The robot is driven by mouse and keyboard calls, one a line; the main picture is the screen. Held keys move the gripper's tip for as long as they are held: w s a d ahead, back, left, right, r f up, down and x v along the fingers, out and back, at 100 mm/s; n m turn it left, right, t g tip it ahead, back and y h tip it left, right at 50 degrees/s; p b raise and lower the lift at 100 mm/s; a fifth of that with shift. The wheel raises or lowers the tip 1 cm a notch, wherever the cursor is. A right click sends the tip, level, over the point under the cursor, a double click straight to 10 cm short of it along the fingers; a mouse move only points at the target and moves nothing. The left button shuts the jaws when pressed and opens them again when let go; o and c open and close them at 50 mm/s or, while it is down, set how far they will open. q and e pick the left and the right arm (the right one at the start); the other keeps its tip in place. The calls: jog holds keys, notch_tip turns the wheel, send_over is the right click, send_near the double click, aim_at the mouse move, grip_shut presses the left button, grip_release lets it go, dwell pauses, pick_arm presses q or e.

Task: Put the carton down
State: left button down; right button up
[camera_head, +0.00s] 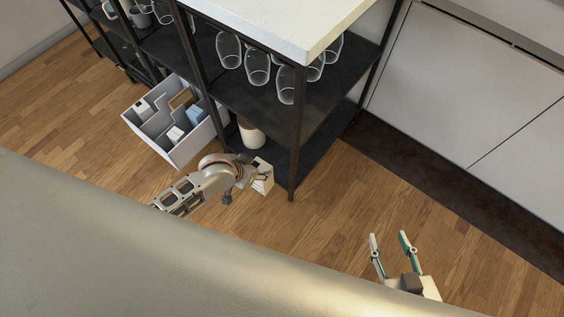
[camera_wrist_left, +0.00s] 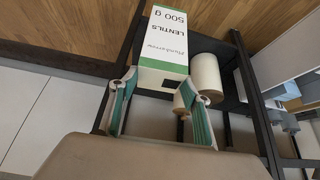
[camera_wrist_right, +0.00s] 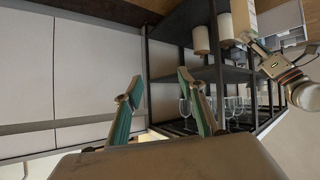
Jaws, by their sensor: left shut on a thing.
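The carton (camera_head: 264,184) is a white box with green bands. In the left wrist view the carton (camera_wrist_left: 165,40) reads "LENTILS 500 g". My left gripper (camera_wrist_left: 157,82) is shut on the carton, with a finger on each side near its close end. In the head view the carton is beside the front corner of the dark shelf rack (camera_head: 297,130), by its lowest shelf. I cannot tell whether it touches the shelf. The carton (camera_wrist_right: 243,15) also shows at the top of the right wrist view. My right gripper (camera_head: 388,236) is open and empty over the floor.
A white canister (camera_head: 251,136) stands on the lowest shelf close to the carton. White cabinets (camera_head: 470,90) stand at right; floor (camera_head: 340,215) between is clear.

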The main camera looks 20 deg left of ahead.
pick_arm(q)
jog(key=s+a+f+b, duration=0.2)
jog(key=a+f, duration=0.1)
jog(key=f, duration=0.6)
jog(key=w, duration=0.2)
jog(key=w+d+b, duration=0.1)
jog(key=w, duration=0.1)
jog(key=w+d, duration=0.1)
jog(key=w, duration=0.1)
jog(key=shift+w+f+b, duration=0.1)
jog(key=shift+w+b, duration=0.25)
jog(key=shift+w, duration=0.05)
jog(key=w+d+b, duration=0.3)
jog(key=w, duration=0.7)
jog(key=shift+w, duration=0.25)
jog(key=c, duration=1)
grip_release()
pick_arm(e)
jog(key=shift+m+t+y, duration=0.5)
jog(key=shift+m+y, duration=0.1)
jog(key=shift+m, duration=0.1)
jog(key=a, duration=0.1)
jog(key=w+a+r, duration=0.1)
jog(key=a, duration=0.2)
jog(key=shift+w+a+r, duration=0.25)
jog(key=shift+w+a, duration=0.05)
